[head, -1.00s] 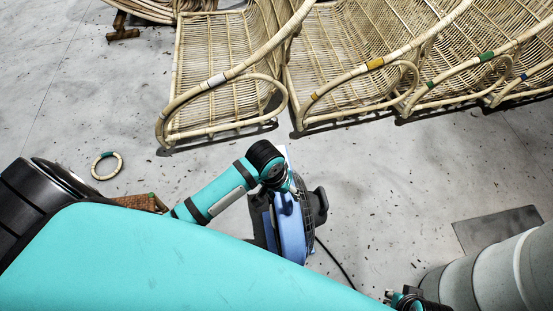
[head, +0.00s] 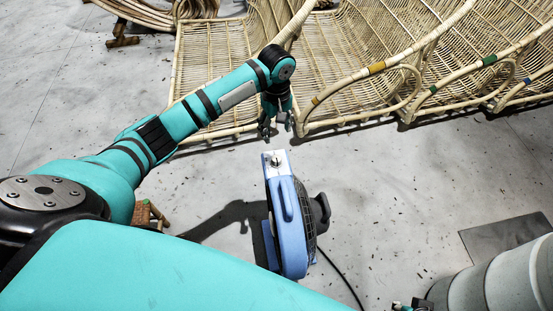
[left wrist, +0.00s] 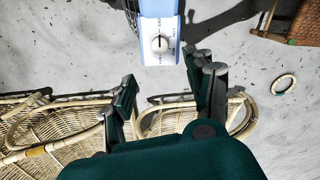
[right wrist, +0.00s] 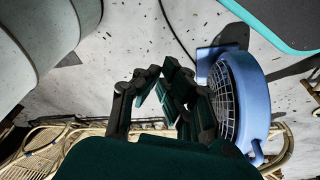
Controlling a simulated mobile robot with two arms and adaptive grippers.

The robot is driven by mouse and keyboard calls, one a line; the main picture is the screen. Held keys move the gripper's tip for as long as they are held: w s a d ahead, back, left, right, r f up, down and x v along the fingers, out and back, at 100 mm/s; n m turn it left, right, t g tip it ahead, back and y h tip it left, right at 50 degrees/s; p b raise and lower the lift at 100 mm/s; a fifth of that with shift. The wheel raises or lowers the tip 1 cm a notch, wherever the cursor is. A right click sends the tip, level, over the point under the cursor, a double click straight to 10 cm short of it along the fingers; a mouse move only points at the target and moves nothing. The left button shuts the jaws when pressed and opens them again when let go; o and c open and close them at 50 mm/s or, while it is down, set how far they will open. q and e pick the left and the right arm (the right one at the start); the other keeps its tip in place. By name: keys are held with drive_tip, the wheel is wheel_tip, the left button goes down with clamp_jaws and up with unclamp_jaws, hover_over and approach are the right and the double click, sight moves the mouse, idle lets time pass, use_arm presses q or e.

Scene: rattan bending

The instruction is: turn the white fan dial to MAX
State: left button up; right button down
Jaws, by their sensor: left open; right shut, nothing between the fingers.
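The blue fan (head: 290,225) stands on the floor with a pale panel on top. Its round white dial (head: 276,161) shows there and in the left wrist view (left wrist: 160,42). My left gripper (head: 277,128) is open and empty, just beyond the panel and apart from the dial. My right gripper (right wrist: 160,74) is shut and empty, beside the fan's grille; only a bit of it shows at the head view's bottom edge.
Several rattan chairs (head: 345,85) stand in a row beyond the fan, close to my left gripper. A grey cylinder (head: 500,275) stands at lower right. A black cable (head: 340,272) runs from the fan. The floor between the fan and cylinder is mostly clear.

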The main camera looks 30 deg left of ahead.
use_arm(q)
drive_tip(key=b, duration=0.2)
hover_over(276, 158)
wheel_tip(276, 158, down, 8)
drive_tip(key=shift+r, duration=0.25)
use_arm(e)
drive_tip(key=v, duration=0.5)
use_arm(q)
wheel_tip(276, 158, down, 5)
drive_tip(key=shift+r+b, duration=0.1)
drive_tip(key=shift+b, duration=0.85)
drive_tip(key=shift+f, duration=0.9)
drive_tip(key=shift+f+b, duration=0.2)
drive_tip(key=shift+b, duration=0.15)
use_arm(e)
drive_tip(key=w+a+t, duration=0.1)
drive_tip(key=w+t, duration=0.2)
drive_tip(key=w, duration=0.3)
drive_tip(key=shift+a+r+t+y, duration=0.35)
drive_tip(key=shift+t+y, duration=0.05)
